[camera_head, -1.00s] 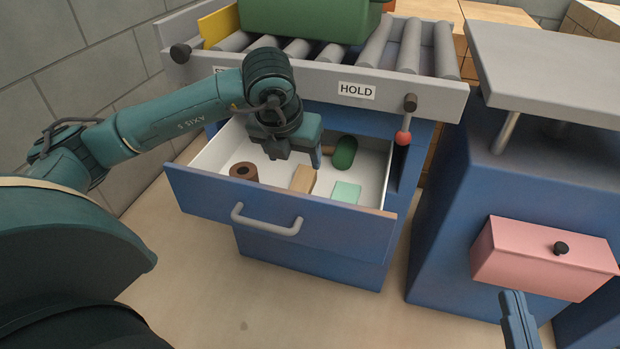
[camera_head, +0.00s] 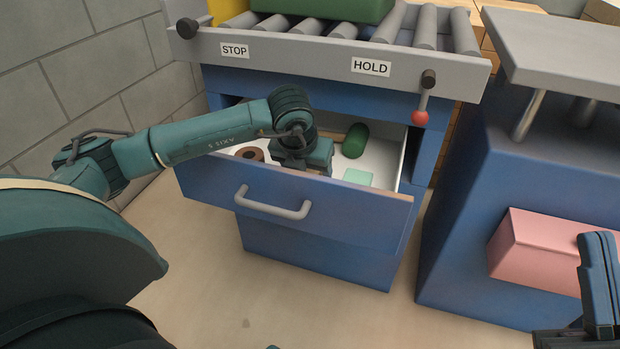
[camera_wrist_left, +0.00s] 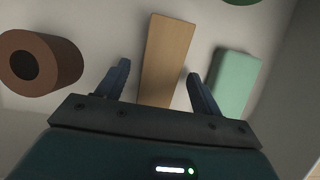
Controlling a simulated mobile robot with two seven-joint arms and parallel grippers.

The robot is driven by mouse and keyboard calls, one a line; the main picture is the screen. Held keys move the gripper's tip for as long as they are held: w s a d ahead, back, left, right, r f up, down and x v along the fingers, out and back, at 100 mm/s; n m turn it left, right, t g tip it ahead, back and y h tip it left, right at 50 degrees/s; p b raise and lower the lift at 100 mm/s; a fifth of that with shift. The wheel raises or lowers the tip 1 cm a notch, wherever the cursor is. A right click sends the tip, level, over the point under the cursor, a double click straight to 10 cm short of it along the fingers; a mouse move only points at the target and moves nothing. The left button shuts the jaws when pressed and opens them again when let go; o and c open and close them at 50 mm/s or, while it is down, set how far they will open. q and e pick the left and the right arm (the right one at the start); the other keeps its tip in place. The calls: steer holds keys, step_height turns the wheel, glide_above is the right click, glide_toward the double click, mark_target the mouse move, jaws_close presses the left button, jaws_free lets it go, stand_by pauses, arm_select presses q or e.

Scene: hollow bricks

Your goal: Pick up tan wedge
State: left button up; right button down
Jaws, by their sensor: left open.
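The tan wedge (camera_wrist_left: 168,50) lies on the white floor of the open drawer (camera_head: 300,204). In the left wrist view it reaches down between the fingers of my left gripper (camera_wrist_left: 158,71), which is open with one finger on each side and a gap to both. Whether the fingertips are down at its height I cannot tell. In the head view my left gripper is inside the drawer and hides the wedge. My right gripper (camera_head: 600,270) is at the lower right, in front of the pink box; its finger gap does not show clearly.
In the drawer, a brown hollow cylinder (camera_wrist_left: 62,62) lies left of the wedge and a mint block (camera_wrist_left: 236,82) close to its right. A green-headed thing (camera_head: 355,141) lies farther back. The drawer's front wall is near my gripper. A pink box (camera_head: 535,250) juts out right.

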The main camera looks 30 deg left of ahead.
arm_select(q)
steer(key=c, duration=1.1)
steer(key=shift+r, duration=0.15)
